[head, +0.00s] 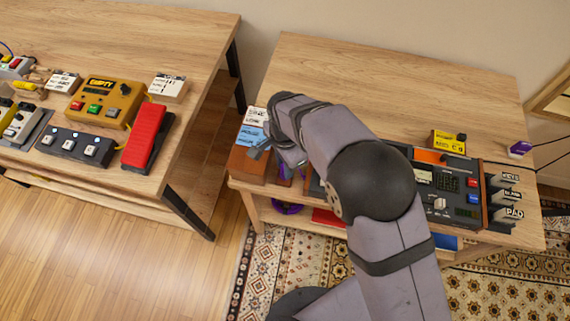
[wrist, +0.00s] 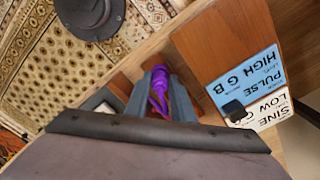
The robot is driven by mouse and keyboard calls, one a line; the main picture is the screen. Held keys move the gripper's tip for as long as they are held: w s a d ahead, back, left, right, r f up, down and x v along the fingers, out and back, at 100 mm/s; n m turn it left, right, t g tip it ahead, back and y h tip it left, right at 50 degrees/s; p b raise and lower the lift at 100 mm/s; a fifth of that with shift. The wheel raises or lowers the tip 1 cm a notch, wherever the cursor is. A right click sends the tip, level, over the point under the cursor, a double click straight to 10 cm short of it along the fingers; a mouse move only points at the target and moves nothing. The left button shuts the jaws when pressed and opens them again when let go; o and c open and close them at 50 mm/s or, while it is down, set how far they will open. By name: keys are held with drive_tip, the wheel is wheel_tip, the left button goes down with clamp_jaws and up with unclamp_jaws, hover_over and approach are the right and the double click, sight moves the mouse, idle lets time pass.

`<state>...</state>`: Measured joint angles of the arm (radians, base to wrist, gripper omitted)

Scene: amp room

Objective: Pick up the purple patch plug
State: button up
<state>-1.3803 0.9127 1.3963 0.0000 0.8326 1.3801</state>
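The purple patch plug (wrist: 160,77) shows in the wrist view between and just past the fingertips of my gripper (wrist: 160,86), with purple cord trailing back between the fingers. The fingers stand apart on either side of it, and I see no clear contact. In the head view my gripper (head: 287,166) points down at the left end of the right table, beside the blue and white labelled block. A bit of purple shows beside it, mostly hidden by my arm. A purple cord coil (head: 287,208) lies on the shelf below.
The labelled wooden block (head: 246,164) stands close left of my gripper; its labels (wrist: 247,80) show in the wrist view. A dark control panel (head: 447,185) is on the right table. A purple and white object (head: 519,149) lies at its right edge. The left table (head: 130,33) holds pedals.

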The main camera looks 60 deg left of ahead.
clamp_jaws()
drive_tip(key=shift+r, duration=0.1)
wheel_tip(320, 180, up, 9)
drive_tip(key=shift+f+b, duration=0.1)
drive_tip(key=shift+b, duration=0.95)
drive_tip(key=shift+r, duration=0.55)
